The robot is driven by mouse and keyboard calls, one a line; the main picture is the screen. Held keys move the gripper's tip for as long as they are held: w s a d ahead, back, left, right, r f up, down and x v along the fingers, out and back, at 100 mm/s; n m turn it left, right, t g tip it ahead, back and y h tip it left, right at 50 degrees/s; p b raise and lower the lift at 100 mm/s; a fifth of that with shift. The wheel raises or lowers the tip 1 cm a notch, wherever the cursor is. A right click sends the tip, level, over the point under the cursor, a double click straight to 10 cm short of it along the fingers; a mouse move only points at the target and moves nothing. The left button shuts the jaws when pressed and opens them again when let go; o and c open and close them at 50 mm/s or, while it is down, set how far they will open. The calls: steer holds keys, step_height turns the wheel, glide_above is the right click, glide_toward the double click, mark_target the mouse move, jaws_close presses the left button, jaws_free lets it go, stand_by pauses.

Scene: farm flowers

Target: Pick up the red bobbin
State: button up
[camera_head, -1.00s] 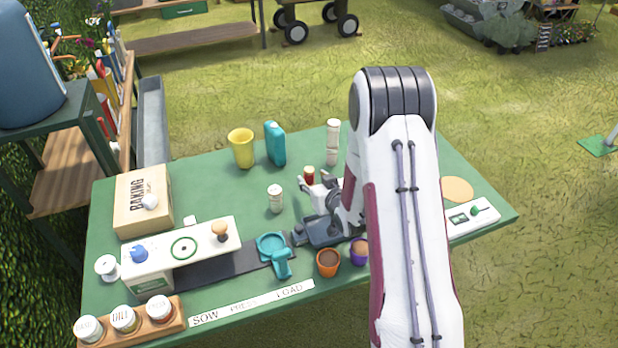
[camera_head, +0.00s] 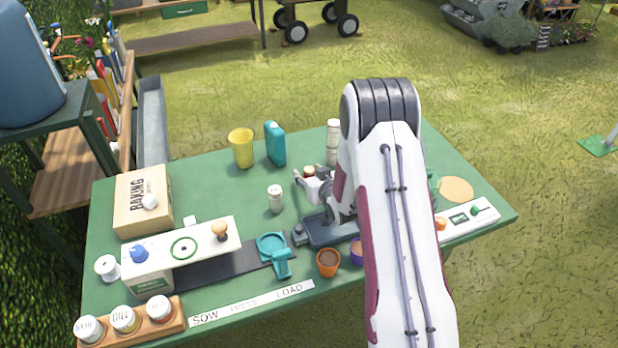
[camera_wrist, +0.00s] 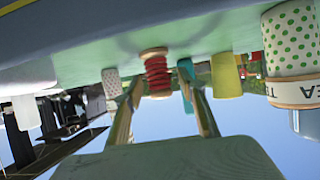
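The red bobbin (camera_wrist: 157,74) stands on the green table, wound with red thread between wooden ends. In the wrist view, where the table is at the top, it appears between the tips of my open gripper (camera_wrist: 163,85). Gaps show on both sides, and I see no finger pressing on it. In the head view, only the bobbin's top (camera_head: 309,171) shows clearly, as my gripper (camera_head: 319,186) covers most of the rest. How far the fingers reach around the bobbin is hard to tell.
A white spotted cylinder (camera_head: 275,199), teal bottle (camera_head: 275,144), yellow cup (camera_head: 241,148) and white stack (camera_head: 333,142) stand around the bobbin. A dark-based device (camera_head: 328,233) and an orange pot (camera_head: 328,263) lie nearer the front.

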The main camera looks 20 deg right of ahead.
mark_target(309, 169)
stand_by(0.4)
steer(key=c, duration=1.1)
steer(key=shift+r, duration=0.2)
steer(key=shift+r, duration=4.8)
